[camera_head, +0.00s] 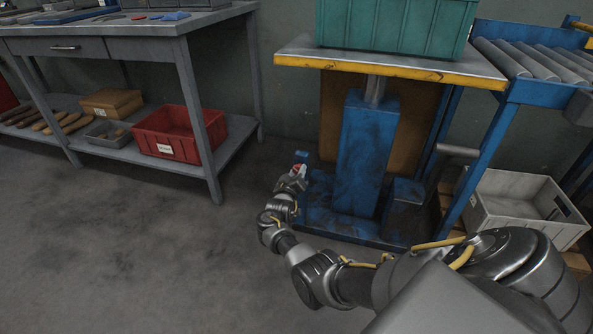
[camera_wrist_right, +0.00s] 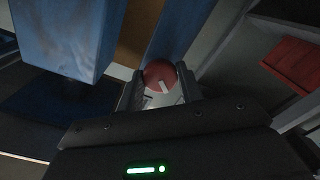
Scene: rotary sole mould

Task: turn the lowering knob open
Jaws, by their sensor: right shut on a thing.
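The lowering knob is a round red knob with a white mark (camera_wrist_right: 159,75). In the right wrist view it sits between the two fingers of my right gripper (camera_wrist_right: 162,90), which is shut on it. In the head view my right gripper (camera_head: 293,177) is at the left side of the blue lift table's base, and a bit of the red knob (camera_head: 299,169) shows there. The blue lift column (camera_head: 362,150) rises beside it under the yellow-edged top (camera_head: 390,66). My left gripper is not in view.
A teal crate (camera_head: 395,25) stands on the lift top. A grey workbench (camera_head: 110,28) with a red bin (camera_head: 180,135) on its shelf is to the left. A roller conveyor (camera_head: 530,62) and a pale crate (camera_head: 525,207) are to the right. The floor at left is clear.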

